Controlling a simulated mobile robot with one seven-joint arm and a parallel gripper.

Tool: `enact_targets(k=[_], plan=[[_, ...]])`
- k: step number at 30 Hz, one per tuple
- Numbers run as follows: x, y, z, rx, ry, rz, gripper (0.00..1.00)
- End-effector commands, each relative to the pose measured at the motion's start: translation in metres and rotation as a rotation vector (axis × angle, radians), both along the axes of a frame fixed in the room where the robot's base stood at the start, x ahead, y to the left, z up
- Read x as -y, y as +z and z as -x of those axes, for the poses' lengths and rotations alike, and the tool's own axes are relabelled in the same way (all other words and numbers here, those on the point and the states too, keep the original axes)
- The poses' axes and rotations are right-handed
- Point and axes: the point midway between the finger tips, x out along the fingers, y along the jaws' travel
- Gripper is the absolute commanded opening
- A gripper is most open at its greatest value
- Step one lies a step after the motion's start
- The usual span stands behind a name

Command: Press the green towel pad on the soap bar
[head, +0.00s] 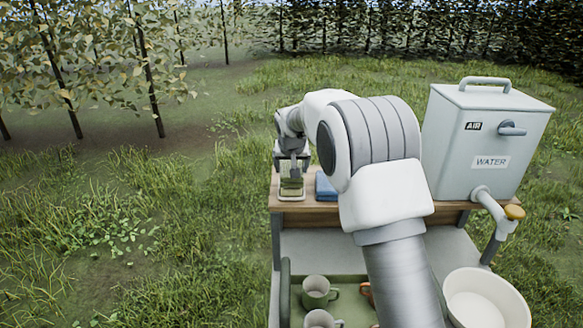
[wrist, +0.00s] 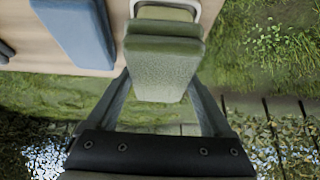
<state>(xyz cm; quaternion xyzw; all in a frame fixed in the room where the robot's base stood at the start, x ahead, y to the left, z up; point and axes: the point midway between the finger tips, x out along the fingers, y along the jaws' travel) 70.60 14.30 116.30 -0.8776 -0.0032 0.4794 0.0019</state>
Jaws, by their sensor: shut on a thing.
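My gripper (head: 291,173) is at the left end of the wooden shelf, pointing down. In the wrist view its two fingers (wrist: 161,98) are shut on the green towel pad (wrist: 160,72), a thick, folded, textured block. Just beyond the pad, at the top edge, a pale olive-yellow block that looks like the soap bar (wrist: 166,13) lies inside a white-rimmed dish (wrist: 196,8). The pad hides part of both. In the head view the dish (head: 291,198) is right below my gripper. I cannot tell whether the pad touches the soap.
A blue folded towel (head: 326,187) lies just right of the dish on the wooden shelf (head: 305,206). A grey water tank (head: 470,130) with a tap stands at the right. Below are a green mug (head: 316,292), other cups and a white basin (head: 487,300). Grass surrounds the cart.

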Motion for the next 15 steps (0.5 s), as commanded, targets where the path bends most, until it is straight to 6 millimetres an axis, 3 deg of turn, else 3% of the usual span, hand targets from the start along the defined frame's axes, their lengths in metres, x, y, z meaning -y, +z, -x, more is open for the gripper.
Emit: enact_targets(k=[15], plan=[[0.0,-0.0065,0.0,0.0,0.0,0.0,0.4]])
